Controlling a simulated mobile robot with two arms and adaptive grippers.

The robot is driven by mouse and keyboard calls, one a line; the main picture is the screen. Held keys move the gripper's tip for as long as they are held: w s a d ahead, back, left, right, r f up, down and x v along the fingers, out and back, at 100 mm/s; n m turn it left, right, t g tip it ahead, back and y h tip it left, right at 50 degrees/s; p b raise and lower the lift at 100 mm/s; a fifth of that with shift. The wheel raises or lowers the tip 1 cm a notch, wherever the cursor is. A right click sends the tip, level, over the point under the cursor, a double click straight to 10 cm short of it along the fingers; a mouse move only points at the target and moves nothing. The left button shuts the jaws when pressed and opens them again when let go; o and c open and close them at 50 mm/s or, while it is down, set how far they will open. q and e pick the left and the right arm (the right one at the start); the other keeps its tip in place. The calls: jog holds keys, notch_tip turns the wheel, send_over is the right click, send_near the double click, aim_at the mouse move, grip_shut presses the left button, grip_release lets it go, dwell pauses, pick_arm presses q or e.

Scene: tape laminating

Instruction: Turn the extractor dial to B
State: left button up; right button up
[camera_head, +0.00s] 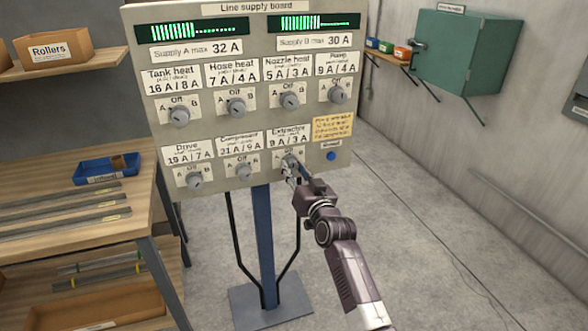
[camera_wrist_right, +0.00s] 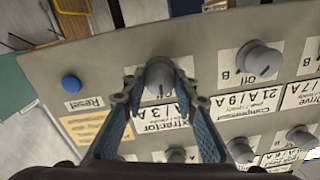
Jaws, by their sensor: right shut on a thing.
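The extractor dial (camera_head: 289,161) is a grey knob at the lower right of the line supply board (camera_head: 205,120), under the label "Extractor 9 A / 3 A". My right gripper (camera_head: 291,170) reaches it from below right and is shut on it. In the right wrist view the board appears upside down, and the extractor dial (camera_wrist_right: 159,72) lies between the two fingers of my right gripper (camera_wrist_right: 160,90). The fingers partly cover the dial and its surrounding letters, so I cannot tell its setting. My left gripper is not in view.
Two meters (camera_head: 193,31) top the board. Shelves (camera_head: 70,230) stand at left. Open floor lies at right.

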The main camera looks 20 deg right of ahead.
jog(key=m+p, duration=0.1)
jog(key=m, duration=0.2)
jog(key=shift+m, duration=0.4)
jog(key=shift+m+p, duration=0.35)
jog(key=shift+m, duration=1.65)
jog(key=o, duration=1.2)
jog(key=shift+c, duration=0.2)
jog(key=shift+s, duration=0.1)
jog(key=s, duration=1.2)
jog(key=shift+d, duration=0.3)
jog(key=shift+w+f, duration=0.1)
jog(key=shift+f, duration=0.05)
